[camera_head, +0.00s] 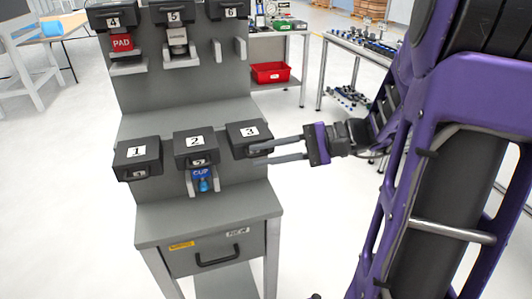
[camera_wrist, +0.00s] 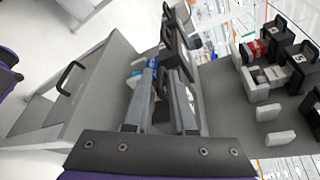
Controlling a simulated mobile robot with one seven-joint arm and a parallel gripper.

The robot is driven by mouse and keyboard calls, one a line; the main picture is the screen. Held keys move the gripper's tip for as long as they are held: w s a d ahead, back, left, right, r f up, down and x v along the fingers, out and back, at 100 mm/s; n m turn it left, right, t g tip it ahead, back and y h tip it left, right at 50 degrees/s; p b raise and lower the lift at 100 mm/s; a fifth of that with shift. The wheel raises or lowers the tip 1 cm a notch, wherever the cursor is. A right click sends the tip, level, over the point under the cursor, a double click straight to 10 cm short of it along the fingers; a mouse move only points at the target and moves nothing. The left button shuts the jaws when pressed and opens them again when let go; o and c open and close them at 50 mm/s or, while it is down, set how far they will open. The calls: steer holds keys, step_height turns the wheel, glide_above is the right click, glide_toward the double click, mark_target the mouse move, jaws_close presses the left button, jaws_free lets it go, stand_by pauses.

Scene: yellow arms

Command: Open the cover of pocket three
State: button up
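The black cover of pocket three (camera_head: 249,132), marked "3", is at the right end of the lower row of the grey station and looks closed. My gripper (camera_head: 259,153) reaches in from the right with its two fingers apart and nothing held. Its fingertips are at the right and lower front edge of the cover; I cannot tell if they touch it. In the wrist view my gripper (camera_wrist: 165,65) points at a dark cover (camera_wrist: 174,35), which lies close at the fingertips. The cover's number is hidden there.
Covers one (camera_head: 137,153) and two (camera_head: 195,144) are to the left, with a blue "CUP" item (camera_head: 202,177) below two. An upper row holds covers four, five and six, with a red "PAD" item (camera_head: 123,43). A drawer handle (camera_head: 218,256) is below. Free floor is at the left.

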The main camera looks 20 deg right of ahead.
jaws_close()
steer(key=shift+f, duration=0.1)
stand_by(1.2)
